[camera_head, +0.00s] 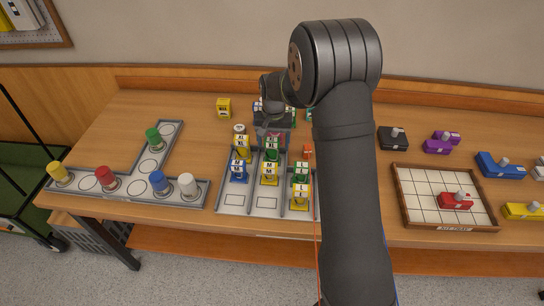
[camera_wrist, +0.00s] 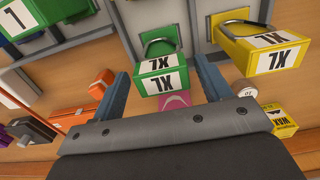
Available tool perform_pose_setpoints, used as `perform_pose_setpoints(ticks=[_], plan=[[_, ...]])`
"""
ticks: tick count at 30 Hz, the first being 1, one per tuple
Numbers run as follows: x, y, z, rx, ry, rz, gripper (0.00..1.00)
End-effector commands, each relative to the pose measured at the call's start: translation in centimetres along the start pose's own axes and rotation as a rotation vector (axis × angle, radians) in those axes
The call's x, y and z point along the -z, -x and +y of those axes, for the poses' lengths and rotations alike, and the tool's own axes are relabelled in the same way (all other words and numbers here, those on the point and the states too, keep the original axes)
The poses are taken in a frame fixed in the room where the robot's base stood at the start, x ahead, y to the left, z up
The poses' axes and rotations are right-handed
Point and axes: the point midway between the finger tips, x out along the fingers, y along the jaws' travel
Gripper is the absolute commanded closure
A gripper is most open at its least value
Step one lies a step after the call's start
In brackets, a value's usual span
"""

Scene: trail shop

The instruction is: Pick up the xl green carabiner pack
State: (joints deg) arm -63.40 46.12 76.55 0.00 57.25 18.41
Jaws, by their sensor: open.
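The green XL carabiner pack (camera_wrist: 162,72) shows in the wrist view, label upside down, with a dark grey carabiner loop on its far side. My gripper (camera_wrist: 161,70) is open, with one blue finger on each side of the pack. Whether the fingers touch it, I cannot tell. In the head view my gripper (camera_head: 271,132) is over the back of the middle lane, and a green pack (camera_head: 271,155) shows just below it, partly hidden by the gripper.
A yellow XL pack (camera_wrist: 262,52) stands in the neighbouring lane, close to one finger. Another green pack (camera_wrist: 28,18) is on the other side. Lane dividers run between them. Yellow (camera_head: 269,174) and blue (camera_head: 238,172) packs stand nearer the front. A kit tray (camera_head: 420,205) lies right.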

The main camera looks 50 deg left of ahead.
Motion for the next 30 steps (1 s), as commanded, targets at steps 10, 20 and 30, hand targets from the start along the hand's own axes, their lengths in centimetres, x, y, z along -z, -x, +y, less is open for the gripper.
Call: perform_pose_setpoints(ticks=[10, 20, 30], plan=[[-0.4, -4.3, -0.4, 0.000, 0.001, -0.002, 0.29], [-0.4, -4.3, -0.4, 0.001, 0.001, -0.001, 0.59], [-0.3, -4.2, -0.4, 0.001, 0.001, 0.000, 0.81]])
